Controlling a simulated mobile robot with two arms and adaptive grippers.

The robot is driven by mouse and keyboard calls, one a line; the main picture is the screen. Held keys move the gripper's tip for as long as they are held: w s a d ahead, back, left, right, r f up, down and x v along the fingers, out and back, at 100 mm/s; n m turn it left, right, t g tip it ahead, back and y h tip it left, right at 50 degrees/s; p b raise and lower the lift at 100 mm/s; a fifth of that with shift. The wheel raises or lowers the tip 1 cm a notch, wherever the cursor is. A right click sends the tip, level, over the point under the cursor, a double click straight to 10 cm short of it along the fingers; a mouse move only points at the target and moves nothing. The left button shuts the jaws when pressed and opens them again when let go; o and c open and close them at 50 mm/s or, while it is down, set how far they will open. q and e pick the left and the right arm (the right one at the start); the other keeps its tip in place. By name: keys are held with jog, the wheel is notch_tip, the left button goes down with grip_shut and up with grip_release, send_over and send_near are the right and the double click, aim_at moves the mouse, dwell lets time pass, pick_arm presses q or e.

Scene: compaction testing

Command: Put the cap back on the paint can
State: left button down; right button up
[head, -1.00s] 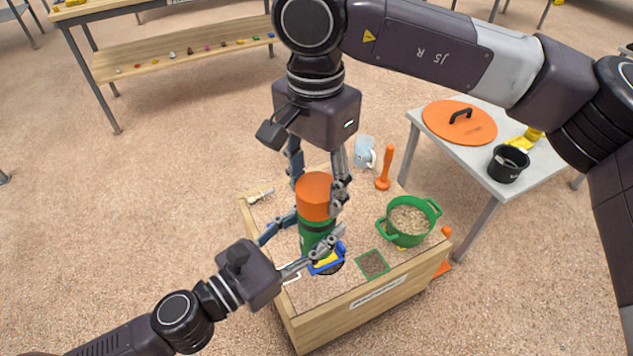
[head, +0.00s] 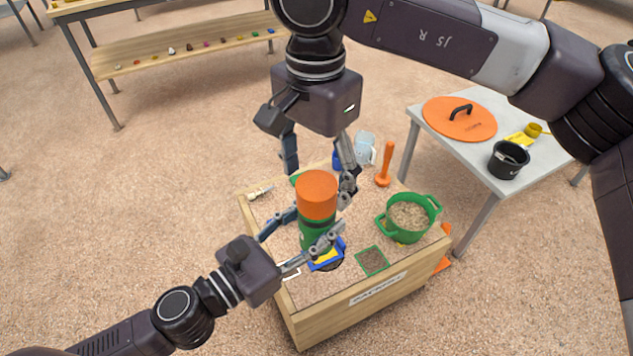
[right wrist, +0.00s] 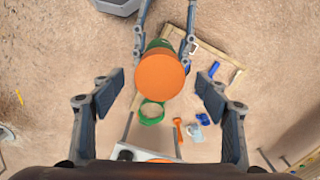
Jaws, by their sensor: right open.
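The right wrist view shows the round top of the cap (right wrist: 160,76) from above. My left gripper (head: 300,232) has its fingers on both sides of the green body, closed around it. My right gripper (head: 318,172) is open and empty above the cap, its fingers spread wider than the cap and apart from it.
The wooden tray (head: 376,293) also holds a green pot (head: 409,217), an orange pestle-like tool (head: 385,165), a clear jug (head: 364,148) and a blue-and-yellow item (head: 327,257). A side table (head: 441,140) on the right carries an orange lid (head: 459,120) and a black pot (head: 508,161).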

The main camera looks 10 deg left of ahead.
pick_arm(q)
jog(key=shift+r, duration=0.1)
pick_arm(e)
notch_tip(320, 180, up, 10)
jog(key=shift+a, duration=0.1)
dwell(0.6)
